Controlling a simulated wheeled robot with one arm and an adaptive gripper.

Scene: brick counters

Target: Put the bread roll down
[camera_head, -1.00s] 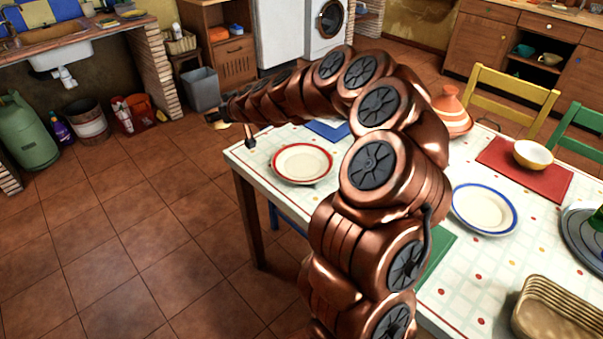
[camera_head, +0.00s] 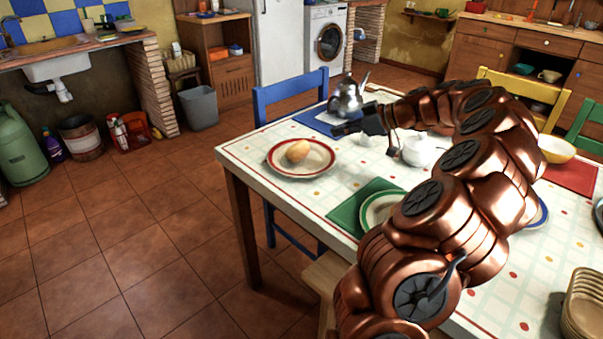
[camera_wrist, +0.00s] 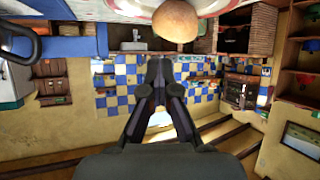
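The bread roll (camera_head: 298,151) rests on the white plate with a red rim (camera_head: 273,165) at the table's left corner. My gripper (camera_head: 338,131) is to the right of the roll, apart from it, above the table between the plate and the kettle. In the wrist view the two fingers (camera_wrist: 159,62) come together at the tips with nothing between them. The roll also shows at the top of the wrist view (camera_wrist: 176,19), beyond the fingertips.
A metal kettle (camera_head: 347,101) stands on a blue mat behind my gripper. A white teapot (camera_head: 420,149) is near my forearm. A green mat (camera_head: 349,209) holds another plate, partly behind my arm. A blue chair (camera_head: 289,92) stands at the table's far side.

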